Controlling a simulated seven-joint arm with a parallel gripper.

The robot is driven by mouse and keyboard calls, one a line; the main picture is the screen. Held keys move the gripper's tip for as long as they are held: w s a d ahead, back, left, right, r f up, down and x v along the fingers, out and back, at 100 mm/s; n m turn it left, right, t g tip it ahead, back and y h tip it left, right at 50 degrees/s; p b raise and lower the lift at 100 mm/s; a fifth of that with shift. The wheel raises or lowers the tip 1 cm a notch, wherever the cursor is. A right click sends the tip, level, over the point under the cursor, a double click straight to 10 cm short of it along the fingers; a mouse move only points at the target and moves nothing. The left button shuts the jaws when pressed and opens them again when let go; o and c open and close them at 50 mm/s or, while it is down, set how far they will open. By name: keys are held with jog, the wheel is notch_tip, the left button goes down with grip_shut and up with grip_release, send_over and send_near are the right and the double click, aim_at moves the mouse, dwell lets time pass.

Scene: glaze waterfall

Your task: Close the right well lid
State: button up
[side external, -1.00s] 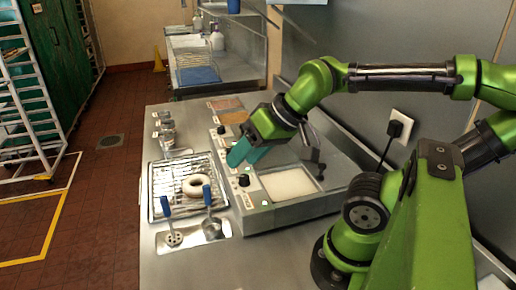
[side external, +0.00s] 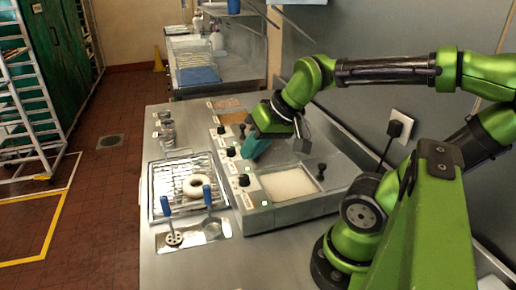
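The glaze station (side external: 275,216) stands on the steel counter, with a row of wells along it. The nearest well (side external: 290,184) is uncovered and shows white glaze. A black knob (side external: 321,169) stands on a short stem at the back of this well, seemingly on its lid, which lies back off the opening. My gripper (side external: 248,152), with teal fingers, is over the middle of the station, beyond the white well and apart from the knob. I see nothing in it. The fingers overlap from this side, so their gap is unclear. The arm hides part of the middle wells.
Black control knobs (side external: 244,180) line the station's front edge. Two blue-handled tools (side external: 167,206) stand near the front. Further wells (side external: 226,104) with orange and brown glaze are at the far end.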

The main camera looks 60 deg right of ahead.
jog(key=d+m+g, duration=0.1)
jog(key=d+m, duration=0.1)
jog(key=d, duration=0.1)
jog(key=s+d+f+m+g+h, duration=0.1)
jog(key=d+m, duration=0.2)
jog(key=d, duration=0.1)
jog(key=s+d+f+m+g+h, duration=0.1)
jog(key=d+m, duration=0.1)
jog(key=d, duration=0.2)
jog(key=shift+f+m, duration=0.25)
jog(key=shift+m, duration=0.05)
grip_shut()
jog(key=m+g, duration=0.7)
jog(key=m, duration=1.2)
send_over(333, 174)
jog(key=x, duration=0.8)
jog(key=shift+w+a+f, duration=0.1)
jog(key=shift+f, duration=0.15)
jog(key=w, duration=0.1)
jog(key=f, duration=0.1)
jog(key=w, duration=0.1)
jog(key=shift+w+a+f, duration=0.15)
jog(key=shift+w+a, duration=0.35)
jog(key=shift+w, duration=0.35)
jog(key=shift+a, duration=0.1)
